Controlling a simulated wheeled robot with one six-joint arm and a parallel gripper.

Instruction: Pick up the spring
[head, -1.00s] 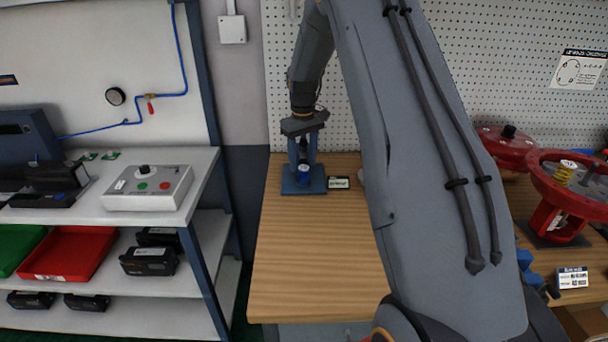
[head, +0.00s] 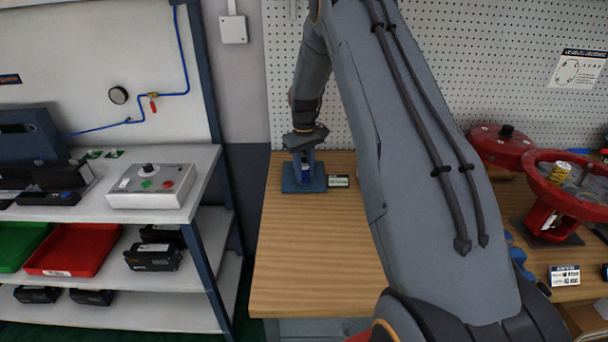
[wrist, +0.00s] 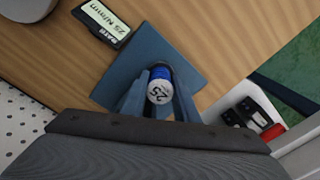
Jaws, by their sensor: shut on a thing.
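A small blue spring with a white top marked 25 (wrist: 160,88) stands over a flat blue base plate (wrist: 166,48) on the wooden bench. In the head view the spring (head: 305,167) is a small blue patch, partly hidden by the fingers, above the same base plate (head: 291,187). My gripper (wrist: 159,80) has one finger on each side of the spring and is shut on it. In the head view my gripper (head: 304,161) points down at the plate. Any gap between spring and plate cannot be made out.
A card reading 25 N/mm (wrist: 101,22) lies beside the plate. The bench top (head: 310,250) in front is clear. A red actuator (head: 560,190) with a yellow spring (head: 560,172) stands at right. A pegboard (head: 480,90) rises behind; shelves (head: 110,215) are at left.

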